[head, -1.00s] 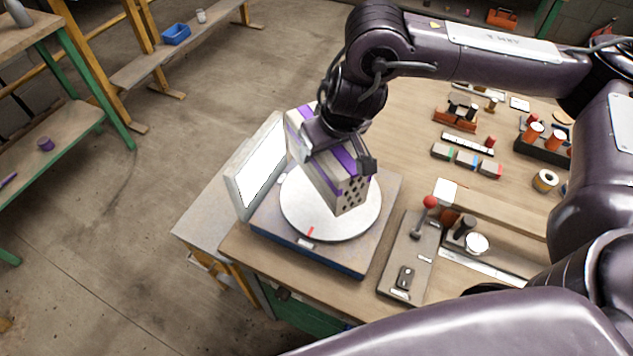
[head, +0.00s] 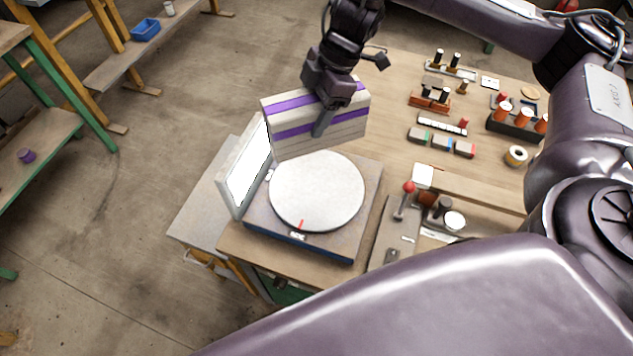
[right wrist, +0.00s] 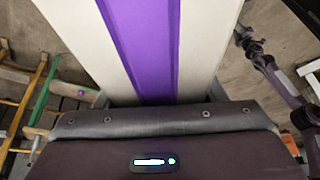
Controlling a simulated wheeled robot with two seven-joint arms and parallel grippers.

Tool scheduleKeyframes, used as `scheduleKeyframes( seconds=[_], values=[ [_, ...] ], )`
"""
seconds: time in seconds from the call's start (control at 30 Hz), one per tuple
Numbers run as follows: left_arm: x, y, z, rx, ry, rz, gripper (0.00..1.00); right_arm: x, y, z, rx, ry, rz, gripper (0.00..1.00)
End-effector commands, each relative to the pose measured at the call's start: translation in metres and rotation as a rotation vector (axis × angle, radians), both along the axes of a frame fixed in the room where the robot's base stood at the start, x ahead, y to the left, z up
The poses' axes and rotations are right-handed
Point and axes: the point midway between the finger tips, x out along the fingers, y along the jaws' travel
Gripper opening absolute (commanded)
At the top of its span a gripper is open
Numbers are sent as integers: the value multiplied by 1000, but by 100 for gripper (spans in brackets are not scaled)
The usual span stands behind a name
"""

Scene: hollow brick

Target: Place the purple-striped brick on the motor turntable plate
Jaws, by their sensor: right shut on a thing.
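The purple-striped brick (head: 290,126) is a cream block with purple bands, held up over the back edge of the turntable. My right gripper (head: 322,122) is shut on it, with one finger showing against its front face. In the right wrist view the brick (right wrist: 205,45) fills the middle, its purple stripe running away from the gripper. The round white motor turntable plate (head: 317,192) is bare, on its square base, with a small red mark at its front. The brick appears raised above the plate; the exact gap is hard to tell. My left gripper is not seen.
A lit white panel (head: 248,168) stands at the turntable's left. A lever box with a red knob (head: 409,187) stands at its right. Small coloured blocks (head: 441,143), orange spools (head: 523,117) and a wire reel (head: 515,156) lie further right on the wooden bench.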

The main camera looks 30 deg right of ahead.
Motion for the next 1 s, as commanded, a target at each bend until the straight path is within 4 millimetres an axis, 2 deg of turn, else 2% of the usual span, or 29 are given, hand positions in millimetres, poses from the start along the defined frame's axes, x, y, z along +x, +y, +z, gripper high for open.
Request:
scheduleKeyframes(
  seconds=[0.03, 0.13, 0.27, 0.8, 1.0],
  values=[
    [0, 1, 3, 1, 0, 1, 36, 1, 0, 5, 3, -4, 24, 11],
    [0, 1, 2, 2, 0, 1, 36, 2, -1, 4, 2, -4, 58, 11],
    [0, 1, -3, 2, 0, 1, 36, 1, -1, -13, 2, -1, 69, 11],
    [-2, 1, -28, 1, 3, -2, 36, 0, 0, -124, 4, 0, 65, 11],
    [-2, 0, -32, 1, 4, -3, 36, 1, -1, -151, 3, -3, 65, 11]
  ],
)
